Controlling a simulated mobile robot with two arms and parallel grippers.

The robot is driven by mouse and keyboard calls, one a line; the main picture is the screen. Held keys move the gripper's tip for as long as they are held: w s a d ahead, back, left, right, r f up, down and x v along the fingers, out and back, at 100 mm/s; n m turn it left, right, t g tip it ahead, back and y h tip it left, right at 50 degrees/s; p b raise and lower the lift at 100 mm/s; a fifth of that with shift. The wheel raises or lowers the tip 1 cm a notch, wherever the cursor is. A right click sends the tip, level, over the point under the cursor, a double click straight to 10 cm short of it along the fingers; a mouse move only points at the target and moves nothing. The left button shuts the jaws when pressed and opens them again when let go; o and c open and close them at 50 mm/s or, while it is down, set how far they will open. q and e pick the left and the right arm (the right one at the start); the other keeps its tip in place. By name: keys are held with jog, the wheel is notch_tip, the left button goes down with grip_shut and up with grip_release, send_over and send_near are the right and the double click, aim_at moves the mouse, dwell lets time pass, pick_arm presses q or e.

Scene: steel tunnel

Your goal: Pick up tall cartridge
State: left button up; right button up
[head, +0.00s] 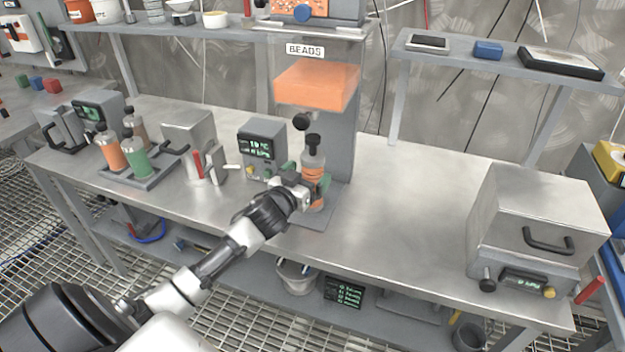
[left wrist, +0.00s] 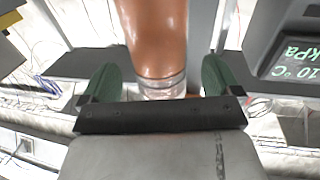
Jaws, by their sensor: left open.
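The tall cartridge (head: 313,160) stands upright on the grey base of the bead dispenser. It is clear, filled with orange, with a black cap. My left gripper (head: 307,179) is at the cartridge, its green-tipped fingers around the lower body. In the left wrist view the orange cartridge (left wrist: 155,35) stands between the two open fingers of the gripper (left wrist: 160,80), with a visible gap on each side. My right gripper is out of view.
The BEADS hopper (head: 318,86) hangs above the cartridge. A display box (head: 262,148) stands close on the left. A rack (head: 140,178) with several bottles is further left. A steel box (head: 538,220) stands at the right. The bench between is clear.

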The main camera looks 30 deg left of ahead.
pick_arm(q)
jog(key=w, duration=0.2)
jog(key=shift+w+f, duration=0.1)
jog(key=shift+w, duration=0.25)
jog(key=c, duration=1.3)
jog(key=shift+r, duration=0.2)
